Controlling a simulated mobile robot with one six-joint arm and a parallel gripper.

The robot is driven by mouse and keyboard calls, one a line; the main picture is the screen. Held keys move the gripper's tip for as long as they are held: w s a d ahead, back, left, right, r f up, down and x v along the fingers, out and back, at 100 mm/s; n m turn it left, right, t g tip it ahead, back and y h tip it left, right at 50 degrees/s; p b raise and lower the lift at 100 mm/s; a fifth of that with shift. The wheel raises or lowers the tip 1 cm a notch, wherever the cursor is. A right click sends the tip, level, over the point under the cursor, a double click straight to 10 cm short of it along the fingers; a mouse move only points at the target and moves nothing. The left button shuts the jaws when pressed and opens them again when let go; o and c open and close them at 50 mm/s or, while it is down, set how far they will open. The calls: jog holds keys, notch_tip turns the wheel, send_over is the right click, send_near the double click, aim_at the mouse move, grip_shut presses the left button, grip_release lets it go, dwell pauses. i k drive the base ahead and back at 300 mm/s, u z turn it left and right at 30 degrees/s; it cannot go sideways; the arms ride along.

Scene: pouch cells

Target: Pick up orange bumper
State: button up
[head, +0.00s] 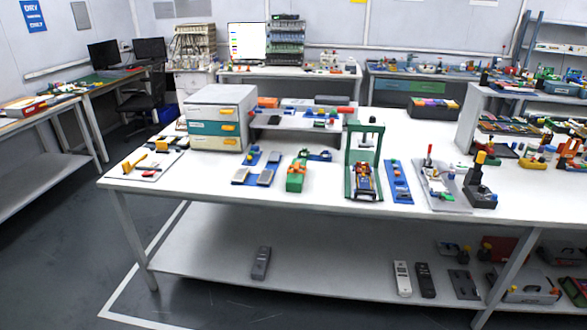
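I cannot tell for sure which piece is the orange bumper at this size. A black stand (480,185) at the right of the white table has an orange-yellow top piece (481,157). A green and orange block (297,175) lies near the table's middle. My gripper is not in view.
The long white table (230,178) has a lower shelf with several handheld devices. A drawer cabinet (216,120), a green frame (378,160) and a grey tray fixture (441,186) stand on top. Open floor (60,245) lies at the left.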

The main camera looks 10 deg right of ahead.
aim_at(297, 166)
jog(key=i, duration=0.9)
